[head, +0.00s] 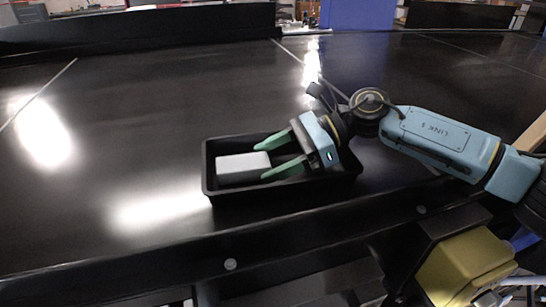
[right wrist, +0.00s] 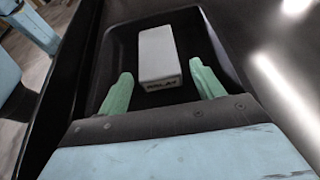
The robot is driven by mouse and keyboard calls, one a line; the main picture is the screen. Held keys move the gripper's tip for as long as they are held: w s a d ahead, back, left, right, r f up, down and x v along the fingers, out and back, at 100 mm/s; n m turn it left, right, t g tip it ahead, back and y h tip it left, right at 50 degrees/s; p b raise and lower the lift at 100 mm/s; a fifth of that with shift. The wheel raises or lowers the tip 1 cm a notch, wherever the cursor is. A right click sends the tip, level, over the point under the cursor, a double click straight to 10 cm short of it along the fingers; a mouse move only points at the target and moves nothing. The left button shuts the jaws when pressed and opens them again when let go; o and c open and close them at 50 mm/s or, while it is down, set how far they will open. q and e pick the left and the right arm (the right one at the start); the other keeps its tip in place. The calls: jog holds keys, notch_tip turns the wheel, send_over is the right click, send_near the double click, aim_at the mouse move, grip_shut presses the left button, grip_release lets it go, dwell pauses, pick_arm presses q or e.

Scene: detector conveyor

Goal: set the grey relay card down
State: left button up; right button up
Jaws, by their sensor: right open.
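The grey relay card (head: 243,167) is a pale grey block lying in the left part of a black tray (head: 208,172). In the right wrist view the card (right wrist: 159,55) lies flat on the tray floor, with dark lettering on its near end. My right gripper (head: 262,162) is open, with its green fingers at the right end of the card. In the right wrist view the fingers of the right gripper (right wrist: 158,85) stand on either side of the card's near end, with gaps showing. My left gripper is not in view.
The tray sits on a wide black conveyor surface (head: 130,120) near its front edge. The surface left of and behind the tray is clear. A yellow block-shaped object (head: 465,265) is below the front edge at the lower right.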

jog(key=shift+r, duration=0.15)
jog(key=shift+w+d+r, duration=0.15)
jog(key=shift+d, duration=0.15)
jog(key=b+v, duration=0.1)
jog(key=v, duration=0.4)
jog(key=shift+d, duration=0.3)
jog(key=shift+w+d+r, duration=0.15)
jog(key=shift+d+r, duration=0.15)
jog(key=shift+d, duration=0.25)
